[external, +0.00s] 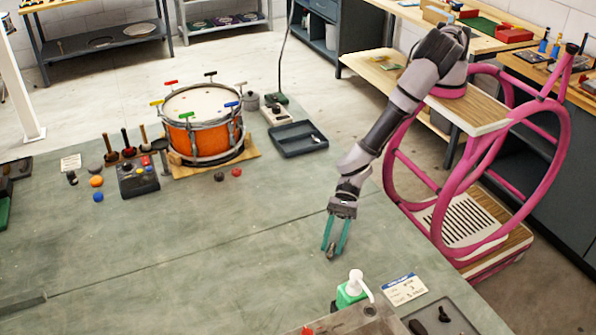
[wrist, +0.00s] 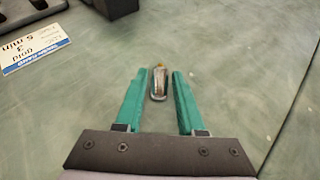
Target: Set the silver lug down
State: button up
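The silver lug (wrist: 157,84) is a small, shiny, elongated metal piece with an orange spot at its far end. In the wrist view it lies between the tips of my gripper (wrist: 160,76), with a gap on each side. My gripper's two teal fingers are spread open and do not appear to touch it. In the external view the lug (external: 331,252) shows as a small dark grey piece on the green bench top, just at the fingertips of my gripper (external: 333,248).
A green soap bottle (external: 350,291) and a white label card (external: 404,289) are near, toward the front. The orange drum (external: 203,137) and a dark tray (external: 298,139) stand farther back. The bench top left of my gripper is clear.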

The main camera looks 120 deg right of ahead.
jog(key=shift+o, duration=0.6)
